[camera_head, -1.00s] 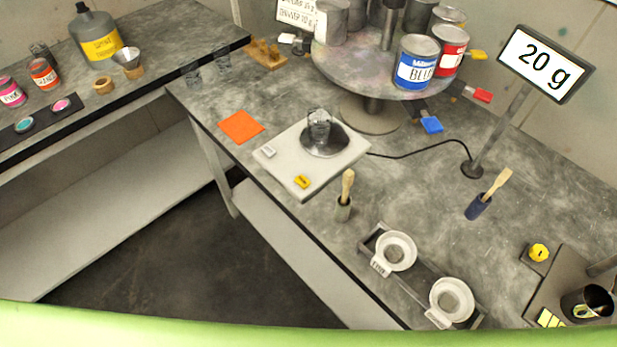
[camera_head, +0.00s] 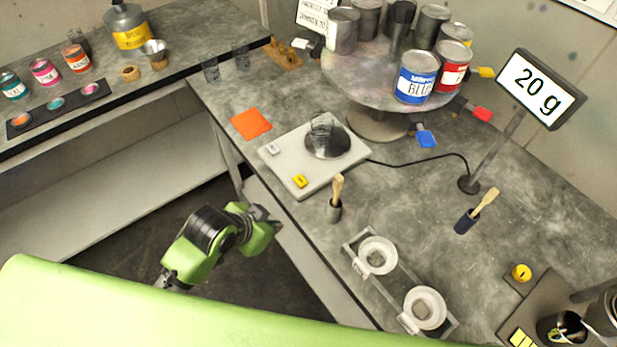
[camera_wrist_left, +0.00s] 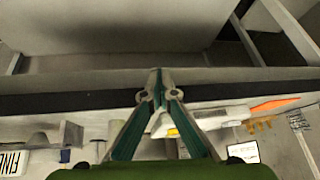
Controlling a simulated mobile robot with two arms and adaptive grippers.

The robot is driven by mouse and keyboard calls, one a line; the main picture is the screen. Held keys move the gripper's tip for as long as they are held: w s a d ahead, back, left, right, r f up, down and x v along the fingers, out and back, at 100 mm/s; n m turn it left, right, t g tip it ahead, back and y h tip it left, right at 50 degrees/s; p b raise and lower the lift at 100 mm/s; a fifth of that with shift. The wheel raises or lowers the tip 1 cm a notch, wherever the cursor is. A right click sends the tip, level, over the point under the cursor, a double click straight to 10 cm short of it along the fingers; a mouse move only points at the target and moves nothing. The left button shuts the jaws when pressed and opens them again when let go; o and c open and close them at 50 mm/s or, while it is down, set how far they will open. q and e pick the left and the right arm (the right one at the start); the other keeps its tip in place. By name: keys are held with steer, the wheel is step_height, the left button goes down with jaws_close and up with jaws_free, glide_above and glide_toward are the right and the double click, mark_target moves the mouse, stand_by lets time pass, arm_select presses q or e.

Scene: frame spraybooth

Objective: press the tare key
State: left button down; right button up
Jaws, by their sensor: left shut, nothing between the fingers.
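The scale (camera_head: 316,165) is a pale flat slab on the grey bench with a dark round pan holding a clear cup (camera_head: 322,128). Two keys sit along its near left edge: a yellow key (camera_head: 300,181) and a whitish key (camera_head: 272,149). Their lettering is too small to read. The display (camera_head: 542,89) reads "20 g". My left gripper (camera_head: 274,218) is below and in front of the scale, off the bench's front edge, not touching it. In the left wrist view its fingers (camera_wrist_left: 156,84) are shut and empty. My right gripper is not in view.
An orange sheet (camera_head: 251,124) lies left of the scale. A brush in a dark cup (camera_head: 335,211) stands close to its right. A round turntable (camera_head: 378,92) with several cans stands behind. A rack with two white funnels (camera_head: 377,256) lies nearer right.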

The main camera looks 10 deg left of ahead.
arm_select(q)
steer(key=w+d+r+m, duration=0.1)
steer(key=r, duration=0.2)
steer(key=w+d+r+m+h, duration=0.1)
steer(key=d+r, duration=0.1)
steer(key=r, duration=0.1)
steer(key=w+d+r+m+t, duration=0.1)
steer(key=r+m, duration=0.1)
steer(key=r, duration=0.1)
steer(key=shift+w+d+r+h, duration=0.1)
steer(key=shift+d+r+h, duration=0.1)
steer(key=shift+r+h, duration=0.15)
steer(key=w+r+m+h, duration=0.1)
steer(key=w+r+m, duration=0.4)
steer(key=r, duration=0.3)
steer(key=shift+w+a+r+m, duration=0.2)
steer(key=shift+w+m, duration=0.2)
steer(key=shift+w, duration=0.5)
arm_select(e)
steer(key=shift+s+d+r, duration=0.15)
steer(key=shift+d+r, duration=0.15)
arm_select(q)
steer(key=shift+d+f, duration=0.1)
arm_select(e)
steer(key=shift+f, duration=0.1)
